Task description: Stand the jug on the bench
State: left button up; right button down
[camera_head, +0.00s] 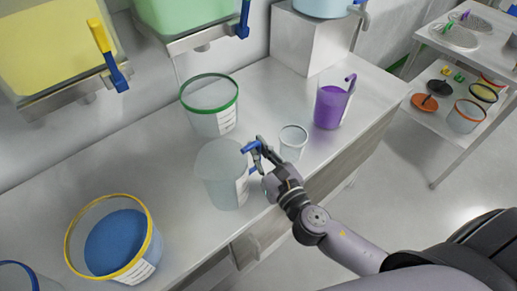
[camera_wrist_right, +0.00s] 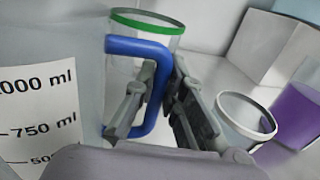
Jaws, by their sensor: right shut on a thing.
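The jug (camera_head: 222,178) is clear and empty-looking, with a blue handle and a white label. It stands upright at the front part of the bench (camera_head: 160,125); I cannot tell if its base touches the top. My right gripper (camera_head: 256,156) is at the handle side and shut on the handle. In the right wrist view the jug (camera_wrist_right: 45,60) fills the left with its ml scale, and its blue handle (camera_wrist_right: 138,46) passes between the fingers of my right gripper (camera_wrist_right: 168,88). My left gripper is not in view.
A small clear cup (camera_head: 293,143) stands close right of my gripper, with a purple-filled jug (camera_head: 329,106) beyond. A green-rimmed tub (camera_head: 211,122) is behind the jug. A yellow-rimmed tub (camera_head: 148,262) of blue material is at front left. A shelved trolley (camera_head: 445,143) stands right.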

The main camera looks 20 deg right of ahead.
jog(key=shift+f, duration=0.1)
jog(key=c, duration=2.1)
grip_release()
jog(key=shift+f, duration=0.1)
jog(key=shift+c, duration=0.2)
jog(key=o, duration=0.5)
jog(key=shift+r, duration=0.35)
jog(key=s+b, duration=0.1)
jog(key=s, duration=0.3)
jog(key=s+d+b, duration=0.1)
jog(key=s, duration=0.3)
jog(key=s+b, duration=0.2)
jog(key=s, duration=0.2)
jog(key=shift+d+f, duration=0.1)
jog(key=shift+d, duration=0.3)
